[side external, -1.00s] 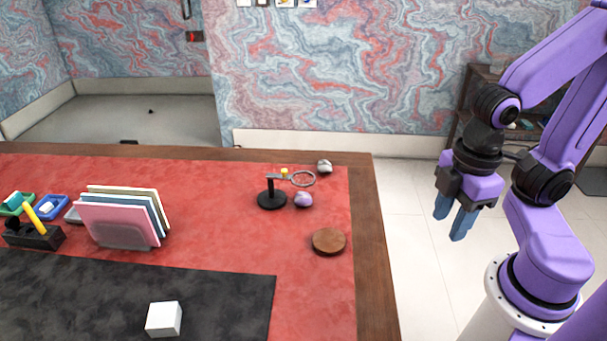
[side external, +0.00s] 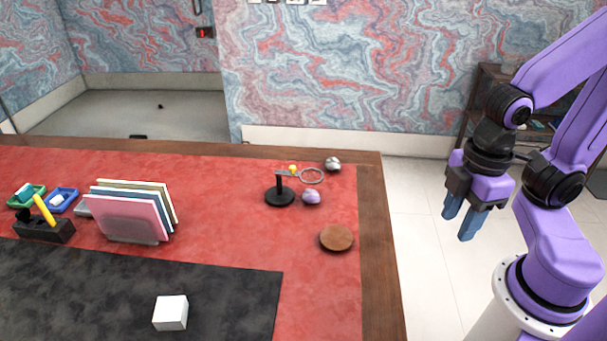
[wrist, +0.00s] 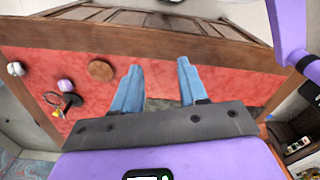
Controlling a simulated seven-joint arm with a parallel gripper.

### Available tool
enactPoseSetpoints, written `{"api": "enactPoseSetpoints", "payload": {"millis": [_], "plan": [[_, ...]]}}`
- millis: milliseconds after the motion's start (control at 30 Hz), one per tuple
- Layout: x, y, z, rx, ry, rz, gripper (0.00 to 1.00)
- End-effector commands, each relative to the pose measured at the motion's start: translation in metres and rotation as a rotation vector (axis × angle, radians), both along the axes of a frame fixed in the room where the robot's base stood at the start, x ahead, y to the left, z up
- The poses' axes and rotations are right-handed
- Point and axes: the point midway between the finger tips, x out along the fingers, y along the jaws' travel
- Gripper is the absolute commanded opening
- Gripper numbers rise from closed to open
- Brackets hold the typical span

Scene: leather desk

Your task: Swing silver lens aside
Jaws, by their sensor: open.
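The silver lens (side external: 312,176) is a thin ring on a short arm, held by a black stand (side external: 280,197) with a round base near the far right corner of the desk. A small yellow piece (side external: 293,168) sits at the arm's joint. A purple stone (side external: 311,196) lies just below the ring. The lens also shows in the wrist view (wrist: 53,98) at the left. My gripper (side external: 456,226) has blue fingers pointing down and stands off the desk's right side, well away from the lens. In the wrist view its fingers (wrist: 158,72) are apart with nothing between them.
A grey stone (side external: 332,163) lies behind the lens, and a round brown disc (side external: 337,238) lies nearer the front. A folder rack (side external: 130,210), small trays (side external: 62,198) and a white block (side external: 171,312) are farther left. Red desk surface around the disc is clear.

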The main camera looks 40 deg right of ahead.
Motion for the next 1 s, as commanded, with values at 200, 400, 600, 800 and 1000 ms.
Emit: {"api": "enactPoseSetpoints", "payload": {"millis": [200,400,600,800,1000], "plan": [[0.003,0.002,0.001,0.0,0.0,-0.009,0.46],[0.041,0.029,0.014,-0.003,0.002,-0.103,0.46],[0.108,0.063,0.031,-0.006,0.005,-0.259,0.46],[0.181,0.085,0.042,-0.009,0.008,-0.414,0.46],[0.254,0.093,0.047,-0.012,0.012,-0.571,0.46]]}}
